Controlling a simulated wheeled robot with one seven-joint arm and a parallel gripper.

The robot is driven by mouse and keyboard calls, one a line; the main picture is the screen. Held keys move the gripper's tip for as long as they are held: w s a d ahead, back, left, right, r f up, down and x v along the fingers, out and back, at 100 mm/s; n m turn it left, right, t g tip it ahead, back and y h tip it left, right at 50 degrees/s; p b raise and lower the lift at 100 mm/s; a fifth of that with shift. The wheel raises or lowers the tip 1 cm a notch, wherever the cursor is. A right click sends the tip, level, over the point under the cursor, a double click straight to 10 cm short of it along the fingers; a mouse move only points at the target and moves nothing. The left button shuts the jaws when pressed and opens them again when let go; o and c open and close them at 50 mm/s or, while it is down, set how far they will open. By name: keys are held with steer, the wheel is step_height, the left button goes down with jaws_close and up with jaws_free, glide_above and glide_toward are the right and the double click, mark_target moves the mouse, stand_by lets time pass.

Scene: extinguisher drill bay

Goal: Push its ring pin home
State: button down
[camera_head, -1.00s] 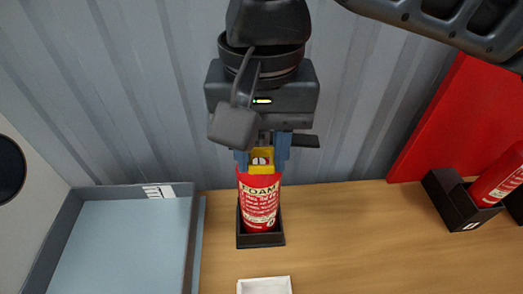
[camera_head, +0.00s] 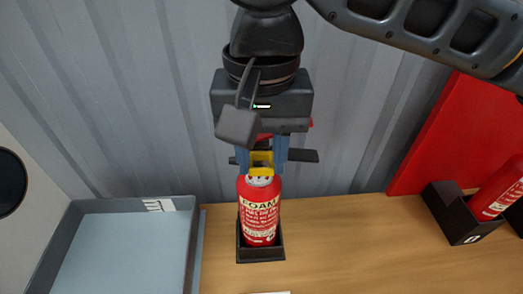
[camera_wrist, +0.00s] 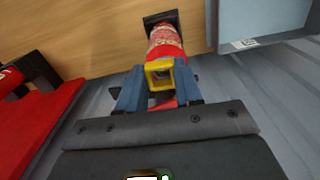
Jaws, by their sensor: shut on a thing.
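A red foam extinguisher (camera_head: 259,217) with a cream label stands upright in a black holder (camera_head: 261,255) on the wooden bench. It also shows in the wrist view (camera_wrist: 165,42). The yellow square ring of the pin (camera_wrist: 159,74) is between the blue fingers of my gripper (camera_wrist: 158,92), which is shut on it. In the head view my gripper (camera_head: 262,162) and the yellow ring (camera_head: 261,170) are at the extinguisher's neck, just above its pale shoulder. My gripper hides most of the valve head, and the pin's shaft cannot be made out.
A grey-blue tray (camera_head: 188,250) lies on the left. A second red extinguisher (camera_head: 497,190) sits in a black holder (camera_head: 455,222) at the right, by a red panel (camera_head: 440,135). A corrugated wall (camera_head: 150,90) stands behind. The bench between the holders is clear.

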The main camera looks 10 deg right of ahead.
steer(key=c, duration=0.7)
jaws_free()
